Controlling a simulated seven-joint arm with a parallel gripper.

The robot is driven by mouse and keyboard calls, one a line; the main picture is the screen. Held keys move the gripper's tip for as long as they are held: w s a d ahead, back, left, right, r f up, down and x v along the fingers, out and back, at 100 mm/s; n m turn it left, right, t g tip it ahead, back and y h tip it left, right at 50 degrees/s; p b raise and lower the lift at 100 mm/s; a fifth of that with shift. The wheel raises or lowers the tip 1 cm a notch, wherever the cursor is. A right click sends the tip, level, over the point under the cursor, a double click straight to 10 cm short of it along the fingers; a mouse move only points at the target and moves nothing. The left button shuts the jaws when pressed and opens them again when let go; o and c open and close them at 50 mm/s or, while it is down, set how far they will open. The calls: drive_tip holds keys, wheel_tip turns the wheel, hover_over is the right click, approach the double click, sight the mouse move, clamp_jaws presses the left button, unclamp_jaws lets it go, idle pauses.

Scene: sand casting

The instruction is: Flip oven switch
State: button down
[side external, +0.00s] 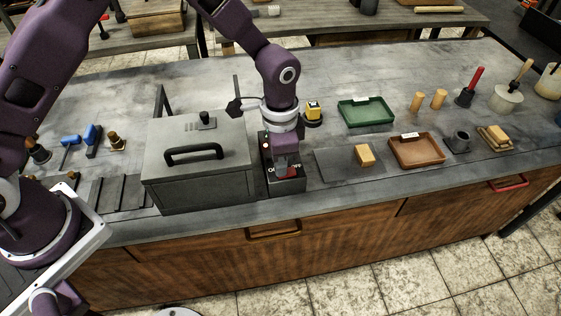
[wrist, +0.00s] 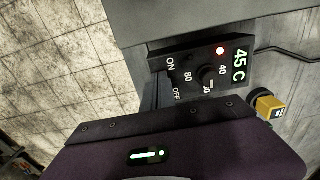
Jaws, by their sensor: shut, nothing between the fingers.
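The oven (side external: 165,178) is a grey metal box with a black handle on its lid, left of centre on the bench. Its dark control box (side external: 291,187) stands against its right side. In the wrist view the control box (wrist: 184,58) shows ON and OFF labels, a dial, a lit red lamp and a 45 C display. My gripper (side external: 284,174) is shut and empty, pointing down right at the ON/OFF end of the box. A bit of red, likely the switch (side external: 297,172), shows beside the fingertips. Contact cannot be told. In the wrist view my purple housing hides the fingertips.
A dark plate with a tan block (side external: 365,155), a brown tray (side external: 416,152) and a green tray (side external: 366,112) lie to the right. A yellow-and-black device (side external: 313,112) stands behind the control box. The bench's front edge is close to the box.

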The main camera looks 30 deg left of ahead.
drive_tip(key=shift+s+f, duration=0.1)
drive_tip(key=shift+f, duration=0.25)
drive_tip(key=shift+w+d+r, duration=0.3)
drive_tip(key=shift+w+d, duration=0.25)
drive_tip(key=shift+d, duration=0.05)
drive_tip(key=shift+w+d, duration=0.1)
wheel_tip(320, 180, up, 14)
drive_tip(key=shift+s+a, duration=0.2)
drive_tip(key=shift+a, duration=0.1)
